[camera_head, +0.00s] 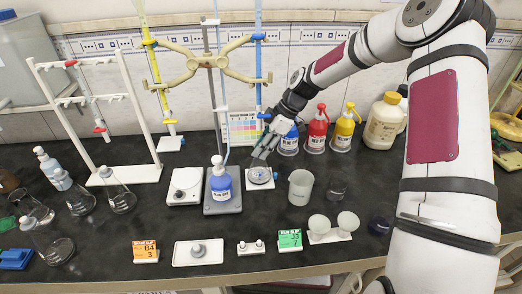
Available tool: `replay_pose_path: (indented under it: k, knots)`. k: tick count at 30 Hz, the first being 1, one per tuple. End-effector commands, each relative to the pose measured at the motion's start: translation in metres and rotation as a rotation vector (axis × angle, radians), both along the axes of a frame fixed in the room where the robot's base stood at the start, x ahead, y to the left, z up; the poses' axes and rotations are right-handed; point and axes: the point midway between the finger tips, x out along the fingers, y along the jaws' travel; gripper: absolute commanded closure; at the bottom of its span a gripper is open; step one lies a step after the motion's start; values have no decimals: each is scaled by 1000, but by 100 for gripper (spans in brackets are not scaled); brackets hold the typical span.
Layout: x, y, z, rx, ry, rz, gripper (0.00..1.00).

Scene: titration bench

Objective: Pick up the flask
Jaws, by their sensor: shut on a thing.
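My gripper (263,150) reaches down from the upper right, over a small white plate (272,185) at the middle of the bench. It is shut on the neck of what looks like a clear glass flask (260,174), whose round base shows below the fingers. The fingers partly hide the flask. I cannot tell whether its base touches the plate. Other clear conical flasks (122,199) stand in a group at the left of the bench.
A burette stand (212,95) rises behind. Red (317,130) and yellow (345,130) wash bottles stand at the back right. A white rack (130,175) is at left.

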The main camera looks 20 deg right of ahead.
Motion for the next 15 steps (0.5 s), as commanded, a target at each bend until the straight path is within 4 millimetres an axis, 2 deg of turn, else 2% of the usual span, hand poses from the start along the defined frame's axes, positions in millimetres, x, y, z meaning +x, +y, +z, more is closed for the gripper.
replay_pose_path:
  k: [6,15]
  knots:
    - [1,0,12,-1,-3,-1,100]
    - [-5,-33,11,0,-1,-4,100]
